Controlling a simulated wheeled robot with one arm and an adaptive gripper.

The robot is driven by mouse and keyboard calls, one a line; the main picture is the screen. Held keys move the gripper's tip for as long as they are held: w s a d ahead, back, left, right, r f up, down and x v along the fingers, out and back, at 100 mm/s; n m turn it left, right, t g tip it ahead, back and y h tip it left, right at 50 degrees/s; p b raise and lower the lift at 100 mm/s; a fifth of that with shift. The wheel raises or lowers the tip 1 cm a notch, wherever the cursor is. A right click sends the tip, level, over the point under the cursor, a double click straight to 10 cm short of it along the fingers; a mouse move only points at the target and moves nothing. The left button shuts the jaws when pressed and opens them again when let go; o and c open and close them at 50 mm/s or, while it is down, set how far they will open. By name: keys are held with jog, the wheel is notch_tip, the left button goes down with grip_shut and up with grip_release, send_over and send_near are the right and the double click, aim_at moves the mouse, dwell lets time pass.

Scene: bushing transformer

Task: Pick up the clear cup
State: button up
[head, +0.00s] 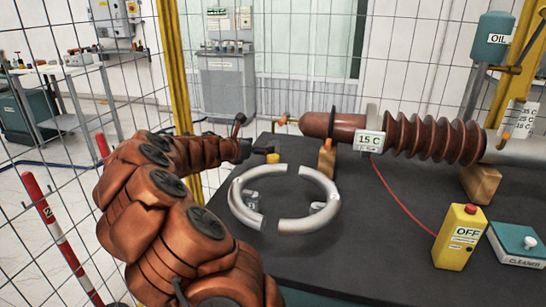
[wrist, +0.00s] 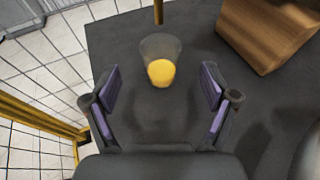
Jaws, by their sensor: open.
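The clear cup (wrist: 160,46) is see-through and tapered, with a round yellow part (wrist: 161,73) at its lower end in the wrist view. It stands on the dark table top (wrist: 190,22). In the head view only the small yellow part (head: 273,158) shows plainly near the table's back left corner; the clear wall is too faint to make out. My gripper (wrist: 160,84) is open and empty, its purple-padded fingers spread to the left and right of the cup's yellow end. In the head view my gripper (head: 245,137) is just left of the yellow part.
A wooden block (wrist: 265,32) stands right of the cup. A split grey ring (head: 328,190) lies in front of it. A brown bushing (head: 425,138) rests on blocks behind to the right. A yellow OFF box (head: 459,237) is at the right. A mesh fence (head: 60,210) is at left.

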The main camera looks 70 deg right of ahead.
aim_at(277, 143)
jog(key=shift+x, duration=2.85)
jog(key=c, duration=1.2)
jog(key=shift+c, duration=0.2)
